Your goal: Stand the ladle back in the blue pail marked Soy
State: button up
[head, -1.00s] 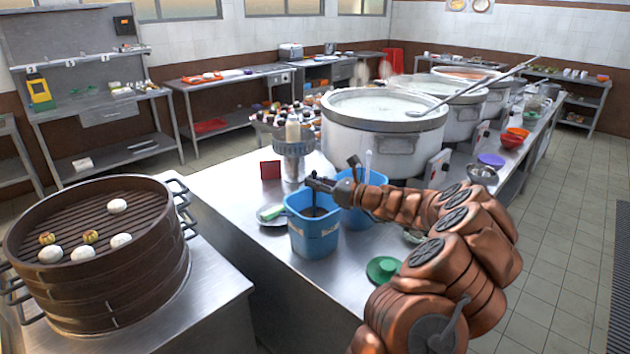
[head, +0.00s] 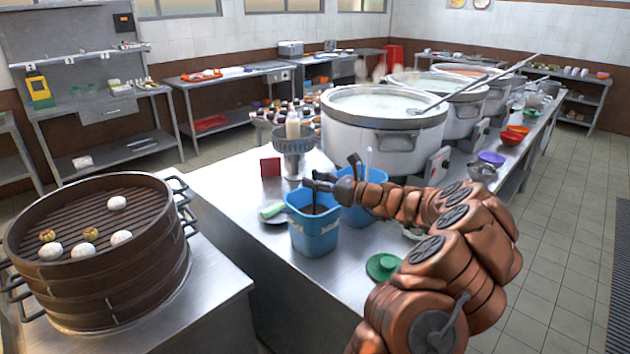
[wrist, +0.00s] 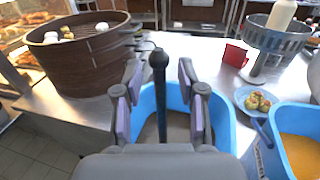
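A blue pail (head: 314,235) stands on the steel counter, with a pale label too small to read. My gripper (head: 318,183) is above its mouth. In the wrist view the pail (wrist: 226,130) surrounds my gripper (wrist: 158,100), whose two fingers are apart. A black, round-topped handle (wrist: 158,66), apparently the ladle's, stands upright between the fingers, with a gap on each side. It leads down into the pail; its lower end is hidden. A second blue pail (head: 362,213) stands close behind, and shows orange contents in the wrist view (wrist: 300,150).
A bamboo steamer (head: 95,255) stands at the left. A red card (head: 270,167), a plate (head: 272,215) and a green lid (head: 382,267) are near the pails. Large stockpots (head: 383,140) stand behind; a long-handled ladle (head: 470,85) rests across the nearest.

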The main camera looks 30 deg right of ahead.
jog(key=v, duration=1.2)
jog(key=shift+w, duration=0.1)
